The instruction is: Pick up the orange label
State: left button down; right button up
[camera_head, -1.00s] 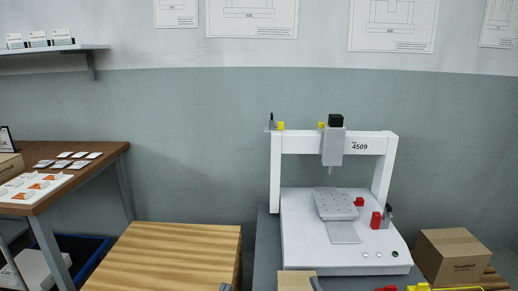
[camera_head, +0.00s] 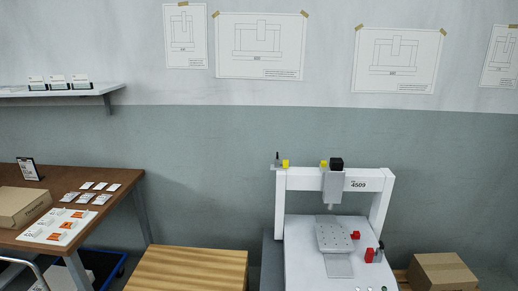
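Several small orange labels (camera_head: 66,226) lie on a white sheet (camera_head: 40,232) on the brown table at the left. Rows of small white cards with dark edges (camera_head: 86,198) lie behind the sheet. The labels are small in this view and their print cannot be read. Neither of my grippers shows in the head view, so their state is hidden.
The brown table (camera_head: 110,178) also holds a cardboard box (camera_head: 22,207) and a small black sign (camera_head: 29,169). A wooden-topped surface (camera_head: 190,270) stands in the middle. A white gantry machine (camera_head: 335,181) and another cardboard box (camera_head: 441,272) are at the right.

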aim_at(77, 215)
jog(key=u, duration=1.3)
jog(key=j+z, duration=0.1)
jog(key=z, duration=0.8)
jog(key=i+j+z, duration=0.15)
jog(key=j+z, duration=0.3)
jog(key=j, duration=0.2)
jog(key=j+z, duration=0.4)
jog(key=j, duration=0.25)
jog(key=j+z, duration=0.45)
jog(key=j, duration=0.2)
